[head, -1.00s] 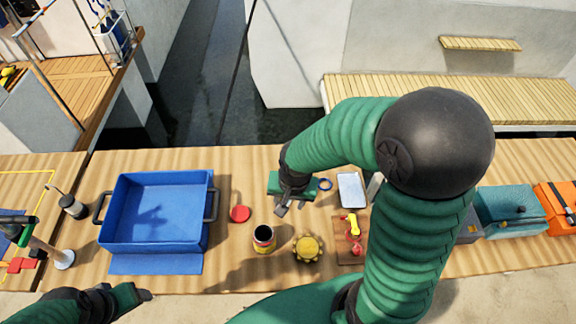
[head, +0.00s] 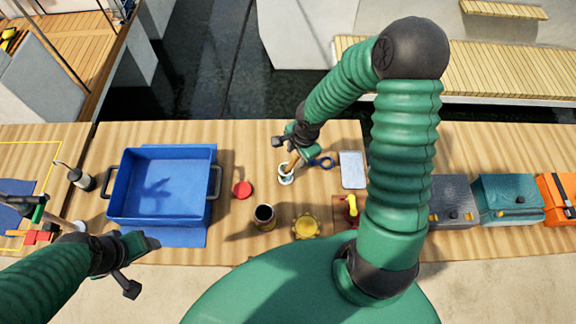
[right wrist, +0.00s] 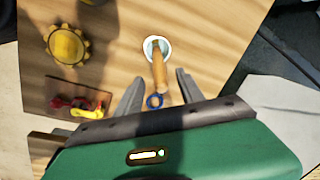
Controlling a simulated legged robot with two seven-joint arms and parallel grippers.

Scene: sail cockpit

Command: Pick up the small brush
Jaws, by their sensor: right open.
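The small brush has a wooden handle (right wrist: 159,72) and stands, tilted, with its lower end in a small white round holder (right wrist: 150,44). In the head view the holder (head: 286,179) sits on the wooden top, with the brush (head: 294,164) partly hidden by my right gripper (head: 285,153). In the right wrist view my right gripper (right wrist: 158,88) is open, its two fingers on either side of the handle's near end. I cannot tell if they touch it. My left gripper (head: 142,267) is open and empty at the front left.
A blue tray (head: 213,205), red disc (head: 242,189), dark-mouthed can (head: 265,217) and yellow knobbed piece (head: 306,226) stand to the left and in front. Teal case (head: 508,200) at right.

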